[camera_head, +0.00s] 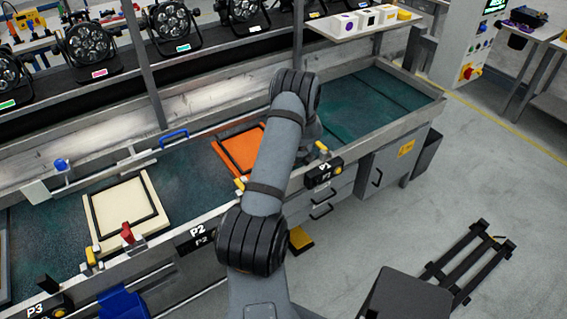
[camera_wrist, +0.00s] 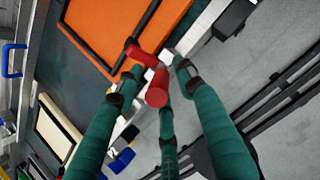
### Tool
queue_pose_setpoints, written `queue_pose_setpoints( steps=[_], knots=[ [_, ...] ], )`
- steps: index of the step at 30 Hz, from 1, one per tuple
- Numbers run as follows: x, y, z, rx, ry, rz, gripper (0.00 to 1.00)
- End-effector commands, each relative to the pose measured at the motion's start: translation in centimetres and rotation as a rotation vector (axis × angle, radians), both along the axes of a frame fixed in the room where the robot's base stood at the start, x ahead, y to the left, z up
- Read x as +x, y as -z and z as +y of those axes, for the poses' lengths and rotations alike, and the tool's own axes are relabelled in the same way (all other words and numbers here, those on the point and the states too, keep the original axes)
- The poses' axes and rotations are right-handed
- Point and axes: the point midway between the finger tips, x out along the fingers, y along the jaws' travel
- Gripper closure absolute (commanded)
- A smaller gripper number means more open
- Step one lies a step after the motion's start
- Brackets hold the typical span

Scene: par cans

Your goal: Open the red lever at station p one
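The red lever (camera_wrist: 157,90) at the orange-panel station shows in the wrist view, with a red crosspiece beside the orange panel (camera_wrist: 105,28). My gripper (camera_wrist: 158,70) has green fingers spread on either side of the lever, with a third finger below it. The fingertips look apart from each other; I cannot tell whether any touches the lever. In the head view, the P1 label (camera_head: 324,168) is on the bench front, right of the orange panel (camera_head: 238,148). My arm hides the gripper and this lever there.
Station P2 has a cream panel (camera_head: 112,208) and its own red lever (camera_head: 127,234). A blue handle (camera_head: 173,135) is on the bench's back rail. Par cans (camera_head: 172,22) line the rear shelf.

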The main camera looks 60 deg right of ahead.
Motion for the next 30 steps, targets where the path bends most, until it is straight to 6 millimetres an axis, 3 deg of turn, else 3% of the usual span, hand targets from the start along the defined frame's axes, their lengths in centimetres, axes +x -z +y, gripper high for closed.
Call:
queue_pose_setpoints(
  steps=[7, 21, 30],
  knots=[
    [-0.3, -0.8, 0.3, 0.002, -0.001, 0.0, 0.62],
    [-3.8, -8.8, 2.5, -0.002, 0.001, 0.0, 0.62],
    [-4.6, -10.7, 3.1, 0.001, 0.0, -0.001, 0.62]
  ],
)
